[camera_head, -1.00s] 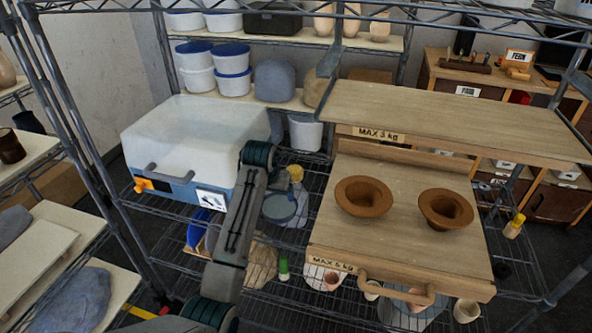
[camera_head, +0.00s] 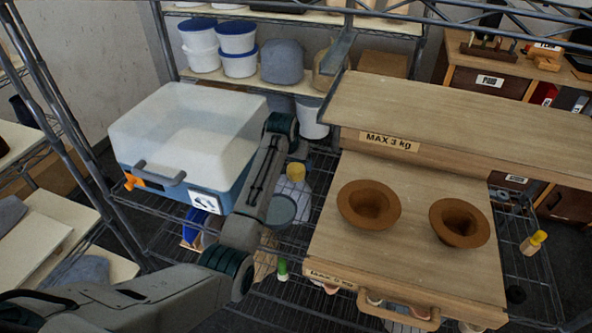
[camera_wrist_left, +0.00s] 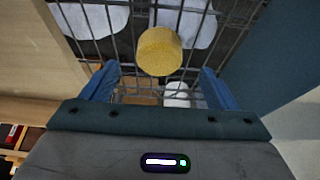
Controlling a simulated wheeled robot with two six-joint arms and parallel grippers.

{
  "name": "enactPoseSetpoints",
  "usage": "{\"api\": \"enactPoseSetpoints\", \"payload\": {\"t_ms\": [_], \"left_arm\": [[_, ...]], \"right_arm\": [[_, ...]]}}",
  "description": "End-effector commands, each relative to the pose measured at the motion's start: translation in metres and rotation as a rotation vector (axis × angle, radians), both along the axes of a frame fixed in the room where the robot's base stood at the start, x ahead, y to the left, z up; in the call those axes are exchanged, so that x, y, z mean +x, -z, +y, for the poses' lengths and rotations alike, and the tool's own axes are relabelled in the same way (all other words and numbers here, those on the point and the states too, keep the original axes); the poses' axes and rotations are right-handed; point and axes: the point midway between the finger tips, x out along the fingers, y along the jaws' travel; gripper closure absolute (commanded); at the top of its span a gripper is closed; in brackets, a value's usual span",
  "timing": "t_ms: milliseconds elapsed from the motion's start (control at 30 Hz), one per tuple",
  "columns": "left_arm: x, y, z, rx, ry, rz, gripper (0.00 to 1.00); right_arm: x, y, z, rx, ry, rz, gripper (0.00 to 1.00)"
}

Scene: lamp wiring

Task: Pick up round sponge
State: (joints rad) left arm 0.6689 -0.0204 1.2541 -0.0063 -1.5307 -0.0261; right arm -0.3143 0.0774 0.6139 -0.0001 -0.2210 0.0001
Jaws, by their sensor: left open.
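The round sponge (camera_wrist_left: 159,51) is a yellow, porous, short cylinder in the left wrist view. It shows above the wire shelf, ahead of and between the fingers of my left gripper (camera_wrist_left: 159,72). The blue fingers stand wide apart, one on each side, with visible gaps to the sponge. In the head view my left arm reaches up over the wire shelf, and its gripper is mostly hidden behind the arm. A small yellow thing (camera_head: 296,172) shows just right of the arm there; I cannot tell if it is the sponge. My right gripper is not in view.
A white-lidded blue box (camera_head: 184,137) stands left of my arm. A wooden board (camera_head: 408,222) with two brown bowls (camera_head: 369,205) (camera_head: 459,222) lies to the right, under a raised wooden shelf (camera_head: 460,115). Wire rack posts and bars surround the space.

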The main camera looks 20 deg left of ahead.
Motion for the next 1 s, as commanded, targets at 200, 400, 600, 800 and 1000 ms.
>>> {"api": "enactPoseSetpoints", "payload": {"t_ms": [200, 400, 600, 800, 1000], "left_arm": [[0.007, 0.017, -0.001, 0.0, 0.0, 0.004, 0.19], [0.016, 0.042, -0.001, 0.0, 0.0, 0.003, 0.19], [0.019, 0.049, -0.001, 0.0, 0.0, 0.0, 0.19], [0.019, 0.049, -0.001, 0.0, 0.0, 0.0, 0.27], [0.019, 0.049, -0.001, 0.0, 0.0, 0.0, 0.66]], "right_arm": [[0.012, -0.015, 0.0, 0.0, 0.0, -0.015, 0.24], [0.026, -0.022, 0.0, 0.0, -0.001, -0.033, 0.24], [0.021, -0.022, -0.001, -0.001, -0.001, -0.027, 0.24], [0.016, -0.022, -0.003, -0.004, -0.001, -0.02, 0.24], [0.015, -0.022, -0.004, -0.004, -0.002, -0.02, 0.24]]}}
